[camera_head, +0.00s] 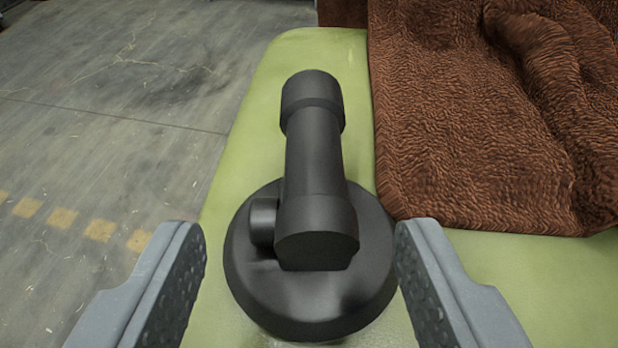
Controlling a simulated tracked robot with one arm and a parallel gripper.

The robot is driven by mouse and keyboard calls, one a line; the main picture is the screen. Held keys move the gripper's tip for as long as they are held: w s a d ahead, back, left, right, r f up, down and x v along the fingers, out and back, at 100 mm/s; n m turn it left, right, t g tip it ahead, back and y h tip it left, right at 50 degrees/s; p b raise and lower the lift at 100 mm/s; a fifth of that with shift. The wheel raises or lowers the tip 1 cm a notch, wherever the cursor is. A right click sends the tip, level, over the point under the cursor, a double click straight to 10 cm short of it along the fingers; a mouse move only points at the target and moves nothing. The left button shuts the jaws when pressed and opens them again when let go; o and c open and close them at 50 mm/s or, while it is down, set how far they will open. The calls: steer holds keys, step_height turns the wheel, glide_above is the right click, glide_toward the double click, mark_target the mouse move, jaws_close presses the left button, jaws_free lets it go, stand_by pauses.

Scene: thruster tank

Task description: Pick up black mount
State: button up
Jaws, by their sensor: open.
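The black mount (314,165) stands on a light green surface (262,110) in the middle of the view. It has a round base and a thick cylindrical arm that extends away from me, with a small knob on its left side. My gripper (300,240) is open, with one grey finger to the left of the mount's base and the other to the right. The fingers hold nothing, and I cannot tell how far above the surface they are.
A crumpled brown textured cloth (470,120) covers the right part of the green surface, close to the mount's right side. The green surface's left edge runs close to the mount. Beyond it lies a grey concrete floor (110,100) with yellow dashes.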

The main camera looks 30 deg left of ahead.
mark_target(313, 221)
steer(key=shift+b+x, duration=0.7)
steer(key=shift+x, duration=1.85)
steer(key=shift+w+d+r, duration=0.1)
steer(key=shift+d+r, duration=0.1)
steer(key=c, duration=1.1)
